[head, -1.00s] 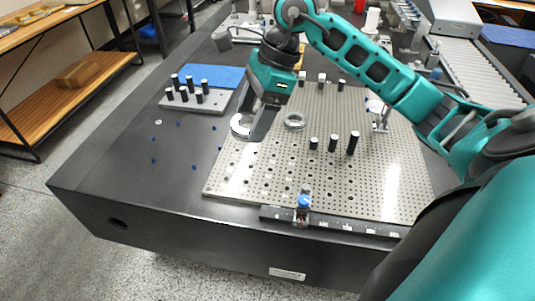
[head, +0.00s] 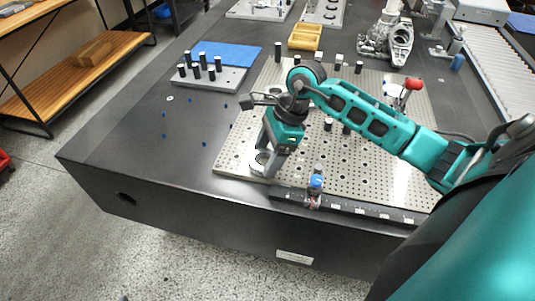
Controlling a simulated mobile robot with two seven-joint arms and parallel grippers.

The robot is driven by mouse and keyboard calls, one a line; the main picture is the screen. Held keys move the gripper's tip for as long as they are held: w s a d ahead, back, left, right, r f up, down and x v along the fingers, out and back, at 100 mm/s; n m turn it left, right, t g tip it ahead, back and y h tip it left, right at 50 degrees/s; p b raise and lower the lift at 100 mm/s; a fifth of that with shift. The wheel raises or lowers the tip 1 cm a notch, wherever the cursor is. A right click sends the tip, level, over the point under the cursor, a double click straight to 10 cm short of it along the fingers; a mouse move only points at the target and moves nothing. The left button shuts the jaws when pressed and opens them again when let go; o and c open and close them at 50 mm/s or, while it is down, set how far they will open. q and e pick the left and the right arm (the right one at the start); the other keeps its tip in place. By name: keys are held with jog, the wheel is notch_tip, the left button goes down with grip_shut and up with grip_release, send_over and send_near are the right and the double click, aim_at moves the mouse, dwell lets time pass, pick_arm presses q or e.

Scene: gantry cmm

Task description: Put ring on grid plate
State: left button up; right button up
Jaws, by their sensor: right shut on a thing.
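My right gripper (head: 265,166) is at the near left corner of the perforated grid plate (head: 232,155), pointing down. It is shut on a metal ring (head: 258,160), seen partly between and beside the fingers. The ring is over the plate's left edge area. I cannot tell whether it touches the plate or is just above it. My right arm covers the middle of the plate. My left gripper is out of view.
A grey block with several black pins (head: 208,75) and a blue mat (head: 228,52) lie behind left. A black rail with a blue-knobbed clamp (head: 316,183) runs along the plate's front. Black posts stand on the plate. A yellow tray (head: 305,37) is at the back.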

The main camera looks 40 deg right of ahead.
jog(key=shift+f, duration=0.2)
jog(key=o, duration=1.4)
jog(key=shift+c, duration=0.2)
jog(key=shift+r, duration=0.3)
jog(key=p+v, duration=0.1)
jog(key=v, duration=1)
jog(key=shift+r, duration=0.35)
jog(key=shift+s+d, duration=0.1)
